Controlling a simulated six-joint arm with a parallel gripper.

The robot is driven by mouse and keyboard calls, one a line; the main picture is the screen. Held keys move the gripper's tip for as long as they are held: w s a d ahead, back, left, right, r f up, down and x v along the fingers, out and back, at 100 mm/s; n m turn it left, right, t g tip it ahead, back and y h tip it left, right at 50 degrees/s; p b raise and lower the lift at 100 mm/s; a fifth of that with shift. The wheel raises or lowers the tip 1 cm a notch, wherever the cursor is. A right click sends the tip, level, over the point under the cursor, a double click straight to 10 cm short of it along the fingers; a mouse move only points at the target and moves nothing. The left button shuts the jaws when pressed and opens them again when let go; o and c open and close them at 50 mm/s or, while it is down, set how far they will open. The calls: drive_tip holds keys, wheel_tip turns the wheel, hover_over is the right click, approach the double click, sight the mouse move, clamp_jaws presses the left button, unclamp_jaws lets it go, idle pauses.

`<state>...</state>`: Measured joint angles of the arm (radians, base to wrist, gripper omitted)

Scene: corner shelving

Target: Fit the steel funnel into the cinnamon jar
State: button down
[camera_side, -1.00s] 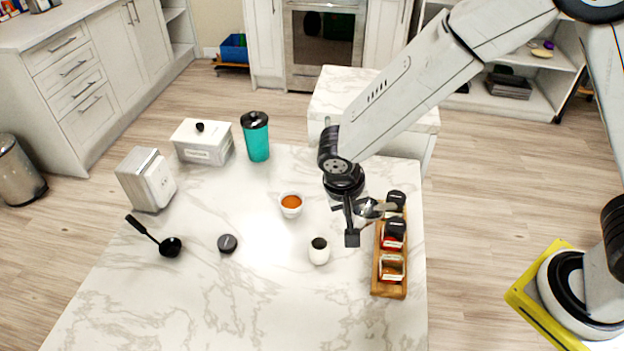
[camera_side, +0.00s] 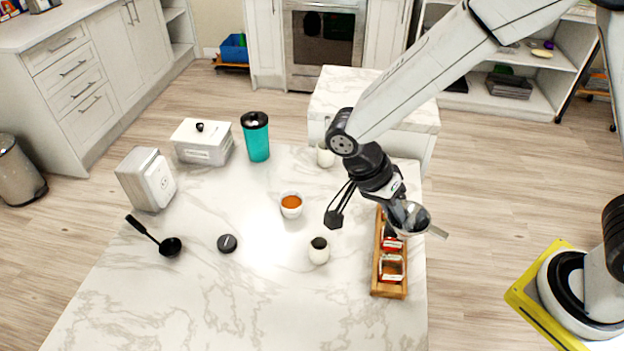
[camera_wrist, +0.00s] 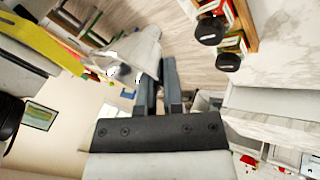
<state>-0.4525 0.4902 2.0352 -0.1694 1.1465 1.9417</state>
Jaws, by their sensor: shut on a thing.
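My gripper (camera_side: 399,197) is shut on the steel funnel (camera_side: 412,215) and holds it in the air, tilted, in front of the far part of the spice rack in the side view. In the wrist view the shut fingers (camera_wrist: 161,82) have the shiny funnel (camera_wrist: 138,50) at their left. The rack's front jar (camera_side: 391,268) shows reddish contents and no black lid; I cannot read its label, so I cannot tell if it is the cinnamon jar. A loose black lid (camera_side: 227,243) lies on the table. The funnel and gripper hide the rack's far jars.
The wooden rack (camera_side: 388,290) stands at the table's right edge. A bowl of orange powder (camera_side: 291,211), a white cup with dark contents (camera_side: 319,255), a black ladle (camera_side: 168,246) and a teal tumbler (camera_side: 257,142) stand apart. The table's front is clear.

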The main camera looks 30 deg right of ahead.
idle(0.3)
drive_tip(key=shift+f, duration=2.85)
drive_tip(key=shift+f, duration=1.6)
drive_tip(key=c, duration=0.7)
unclamp_jaws()
drive_tip(key=shift+w+a+r, duration=0.1)
drive_tip(key=shift+v, duration=3.85)
